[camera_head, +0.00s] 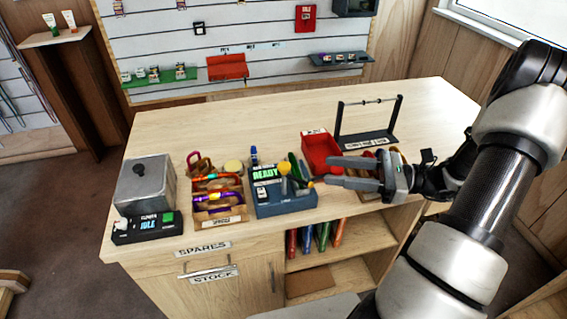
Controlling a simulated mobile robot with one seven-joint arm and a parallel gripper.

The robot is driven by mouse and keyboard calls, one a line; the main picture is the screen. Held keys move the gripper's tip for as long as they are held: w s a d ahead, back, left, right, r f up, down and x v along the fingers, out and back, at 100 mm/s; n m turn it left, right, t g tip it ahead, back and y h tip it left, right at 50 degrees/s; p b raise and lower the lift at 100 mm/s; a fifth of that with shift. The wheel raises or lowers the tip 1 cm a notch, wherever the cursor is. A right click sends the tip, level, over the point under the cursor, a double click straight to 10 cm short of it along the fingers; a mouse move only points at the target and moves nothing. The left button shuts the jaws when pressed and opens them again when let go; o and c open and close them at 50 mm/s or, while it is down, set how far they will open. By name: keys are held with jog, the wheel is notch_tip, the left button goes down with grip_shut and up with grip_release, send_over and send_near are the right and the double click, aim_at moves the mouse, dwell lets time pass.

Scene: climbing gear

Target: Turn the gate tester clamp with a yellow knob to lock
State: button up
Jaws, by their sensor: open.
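The gate tester (285,199) is a blue-grey box near the front middle of the bench, with a green screen reading READY. A yellow knob (283,168) stands up on its top, near the right part of the screen. Small green and red parts lie just right of the knob. My gripper (322,170) reaches in from the right, with its two grey fingers apart and pointing left. The fingertips are close to the right of the yellow knob. I cannot tell whether they touch anything.
A wooden tray of carabiners (219,218) stands left of the tester. A grey metal box (146,184) with an IDLE display (147,228) is further left. A red bin (320,153) and a dark rack frame (367,137) stand behind my gripper. The bench's back left is clear.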

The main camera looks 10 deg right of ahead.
aim_at(284, 165)
jog(key=p+x, duration=0.1)
jog(key=x, duration=1.2)
jog(key=shift+s, duration=0.1)
grip_shut()
